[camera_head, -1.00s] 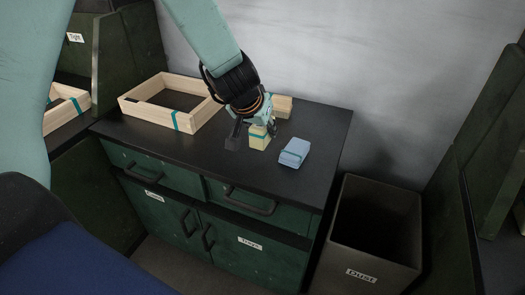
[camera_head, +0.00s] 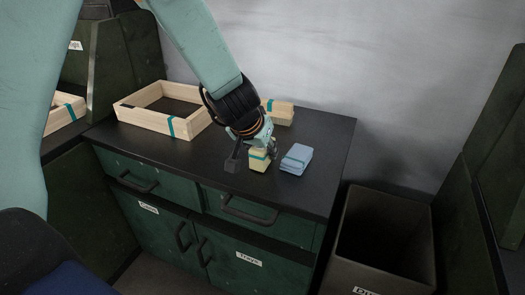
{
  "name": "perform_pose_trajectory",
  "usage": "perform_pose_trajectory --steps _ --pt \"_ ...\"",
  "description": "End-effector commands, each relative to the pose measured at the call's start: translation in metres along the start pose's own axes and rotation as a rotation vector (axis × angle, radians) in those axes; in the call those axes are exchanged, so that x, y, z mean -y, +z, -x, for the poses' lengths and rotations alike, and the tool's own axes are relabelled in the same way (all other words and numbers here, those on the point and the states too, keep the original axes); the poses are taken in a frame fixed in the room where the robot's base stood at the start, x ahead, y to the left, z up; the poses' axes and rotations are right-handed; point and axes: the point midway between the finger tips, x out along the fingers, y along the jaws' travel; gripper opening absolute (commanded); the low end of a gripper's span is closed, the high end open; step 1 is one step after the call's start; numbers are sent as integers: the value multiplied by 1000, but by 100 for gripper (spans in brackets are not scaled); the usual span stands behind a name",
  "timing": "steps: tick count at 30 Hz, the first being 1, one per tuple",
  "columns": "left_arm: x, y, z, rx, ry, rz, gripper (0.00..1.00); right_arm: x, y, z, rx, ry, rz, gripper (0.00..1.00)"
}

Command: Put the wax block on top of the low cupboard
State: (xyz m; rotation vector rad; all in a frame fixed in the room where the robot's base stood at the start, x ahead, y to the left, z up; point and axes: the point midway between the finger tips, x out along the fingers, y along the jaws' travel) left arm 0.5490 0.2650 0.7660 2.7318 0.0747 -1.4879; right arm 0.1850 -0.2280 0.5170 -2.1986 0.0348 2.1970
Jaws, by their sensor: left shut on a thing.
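The low cupboard (camera_head: 190,150) has a black top and green drawers and doors. My left gripper (camera_head: 253,158) reaches down over the front middle of its top. It is shut on a small pale yellow block with a teal band, the wax block (camera_head: 259,161). The block is at the cupboard top; I cannot tell whether it touches the surface or is just above it. The gripper hides part of the block. My right gripper is not in view.
An open wooden frame (camera_head: 140,122) sits at the top's left. A dark open bin (camera_head: 385,205) stands right of the cupboard.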

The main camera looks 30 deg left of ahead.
Motion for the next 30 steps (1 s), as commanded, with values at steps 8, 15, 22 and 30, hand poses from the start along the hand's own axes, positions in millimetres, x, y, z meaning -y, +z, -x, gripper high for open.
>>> perform_pose_trajectory --steps 8,15,22,30 --pt "0 2 -3 1 0 -1 44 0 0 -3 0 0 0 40" --pt "0 2 -3 0 0 -1 60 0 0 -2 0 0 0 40" --pt "0 2 -3 0 0 -1 60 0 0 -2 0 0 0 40" --pt "0 -6 9 1 0 -2 60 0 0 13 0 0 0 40"
